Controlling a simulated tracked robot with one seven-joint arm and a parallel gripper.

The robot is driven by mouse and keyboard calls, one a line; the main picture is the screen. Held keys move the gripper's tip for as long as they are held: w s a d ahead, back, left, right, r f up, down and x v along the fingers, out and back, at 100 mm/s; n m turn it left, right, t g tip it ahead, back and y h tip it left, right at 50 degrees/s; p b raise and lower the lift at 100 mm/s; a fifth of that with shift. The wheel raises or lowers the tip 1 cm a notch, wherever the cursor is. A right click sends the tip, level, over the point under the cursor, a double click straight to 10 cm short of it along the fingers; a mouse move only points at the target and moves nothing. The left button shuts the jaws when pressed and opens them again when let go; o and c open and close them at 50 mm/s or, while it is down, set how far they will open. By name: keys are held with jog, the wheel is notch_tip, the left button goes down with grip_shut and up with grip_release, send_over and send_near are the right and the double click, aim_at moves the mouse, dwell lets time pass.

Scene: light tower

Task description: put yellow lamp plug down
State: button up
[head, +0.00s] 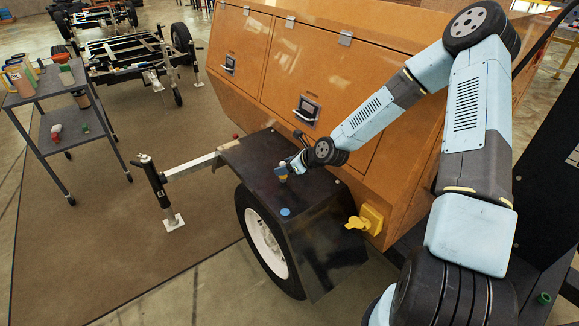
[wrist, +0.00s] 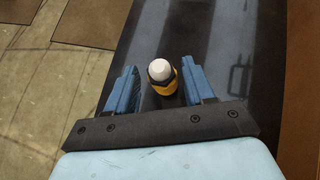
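The yellow lamp plug (wrist: 162,78) is a small yellow and dark piece with a white rounded end. In the wrist view it is between my two blue fingers, over the black fender (wrist: 225,60). My gripper (wrist: 161,88) is open around it: a gap shows at the left finger, while the right finger is close beside it, and I cannot tell if they touch. In the head view my gripper (head: 285,173) is low over the fender top (head: 265,155), and its fingers partly hide the plug. The plug appears to stand on the fender.
A blue disc (head: 285,211) lies on the fender nearer to me. A yellow socket box (head: 371,219) sticks out of the orange housing (head: 300,60) at right. A red knob (head: 235,136) is at the fender's far edge. A grey cart (head: 55,110) stands at left.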

jog(key=shift+o, duration=0.3)
jog(key=shift+d, duration=0.1)
jog(key=shift+s+d+r, duration=0.1)
jog(key=shift+d+r, duration=0.05)
jog(key=s+d+r+n+g+h, duration=0.2)
jog(key=s+d+r+n+h, duration=0.6)
jog(key=s+d+r+n, duration=0.95)
jog(key=s+r+n, duration=0.2)
jog(key=s+r, duration=0.5)
jog(key=s+d+r+n+t, duration=0.1)
jog(key=s+d+r+n, duration=0.2)
jog(key=s+r, duration=0.6)
notch_tip(320, 180, up, 6)
jog(key=shift+s+d+f+n+t+h, duration=0.2)
jog(key=shift+s+n+t+h, duration=0.1)
jog(key=shift+n, duration=0.95)
